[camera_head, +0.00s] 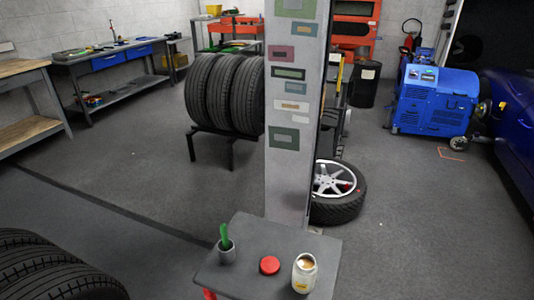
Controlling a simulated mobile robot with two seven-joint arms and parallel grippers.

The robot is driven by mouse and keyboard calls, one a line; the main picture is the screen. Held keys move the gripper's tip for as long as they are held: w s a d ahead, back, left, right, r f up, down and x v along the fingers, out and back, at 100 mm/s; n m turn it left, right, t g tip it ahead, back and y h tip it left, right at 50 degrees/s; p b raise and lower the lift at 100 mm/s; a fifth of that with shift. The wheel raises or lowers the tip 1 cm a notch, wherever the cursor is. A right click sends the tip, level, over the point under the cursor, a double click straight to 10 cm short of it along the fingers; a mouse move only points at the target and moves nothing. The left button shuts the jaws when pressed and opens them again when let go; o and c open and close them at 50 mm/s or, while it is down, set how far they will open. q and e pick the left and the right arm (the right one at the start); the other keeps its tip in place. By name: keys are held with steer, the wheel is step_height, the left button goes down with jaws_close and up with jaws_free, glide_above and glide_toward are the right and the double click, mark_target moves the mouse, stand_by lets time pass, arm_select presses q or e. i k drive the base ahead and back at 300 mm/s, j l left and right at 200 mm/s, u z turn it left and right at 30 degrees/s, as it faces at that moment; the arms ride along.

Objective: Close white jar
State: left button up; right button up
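A white jar (303,274) stands upright on the right part of a small grey table (237,280). Its top is open and a light brown content shows inside. A round red lid (270,265) lies flat on the table to the left of the jar, apart from it. Neither of my grippers shows in the head view.
A grey cup (227,253) with a green item (224,234) in it stands at the table's left. A grey pillar (291,150) rises just behind the table. Tyres (50,268) lie at the lower left. Open floor lies left of the table.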

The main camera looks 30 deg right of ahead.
mark_target(305, 269)
steer(key=z, duration=1.15)
